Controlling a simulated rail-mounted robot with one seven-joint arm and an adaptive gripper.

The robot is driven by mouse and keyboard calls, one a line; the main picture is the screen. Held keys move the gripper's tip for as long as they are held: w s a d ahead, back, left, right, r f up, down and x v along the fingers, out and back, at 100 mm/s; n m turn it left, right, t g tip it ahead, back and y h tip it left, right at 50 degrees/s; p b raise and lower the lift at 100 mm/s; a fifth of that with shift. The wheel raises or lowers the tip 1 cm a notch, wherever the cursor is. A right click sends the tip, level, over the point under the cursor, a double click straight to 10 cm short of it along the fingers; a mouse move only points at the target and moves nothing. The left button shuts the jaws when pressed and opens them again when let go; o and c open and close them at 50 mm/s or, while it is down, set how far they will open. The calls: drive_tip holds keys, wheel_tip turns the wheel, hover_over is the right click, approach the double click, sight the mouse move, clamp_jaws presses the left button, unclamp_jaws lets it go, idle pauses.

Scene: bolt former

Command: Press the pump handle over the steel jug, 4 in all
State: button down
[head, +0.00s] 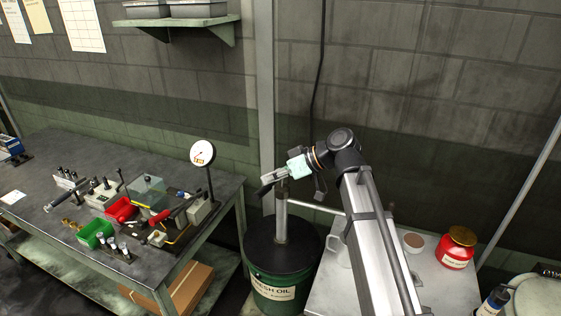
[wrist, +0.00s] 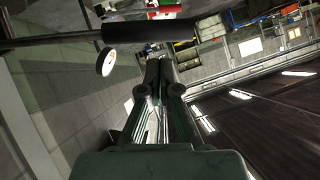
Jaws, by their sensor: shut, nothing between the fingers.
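The pump stands on a green oil drum (head: 272,290), its grey pipe (head: 281,222) upright and its spout (head: 315,207) running right. The pump handle (wrist: 150,30) shows in the wrist view as a black grip on a dark rod, across the picture just beyond my fingertips. My gripper (head: 268,180) is at the top of the pump, shut with nothing between its fingers; they also show in the wrist view (wrist: 161,68). I cannot tell whether the fingertips touch the handle. The steel jug (head: 338,250) appears under the spout end, partly hidden by my arm.
A side table at right holds a cup (head: 414,242) and a red jar (head: 456,248). The workbench (head: 50,245) at left carries a dial gauge (head: 203,153), green bin (head: 94,233), red bin (head: 121,210) and tools. A wall stands close behind the drum.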

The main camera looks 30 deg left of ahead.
drive_tip(key=shift+s+a+f, duration=0.1)
drive_tip(key=shift+s+f, duration=0.25)
drive_tip(key=shift+f, duration=0.5)
drive_tip(key=shift+f, duration=0.1)
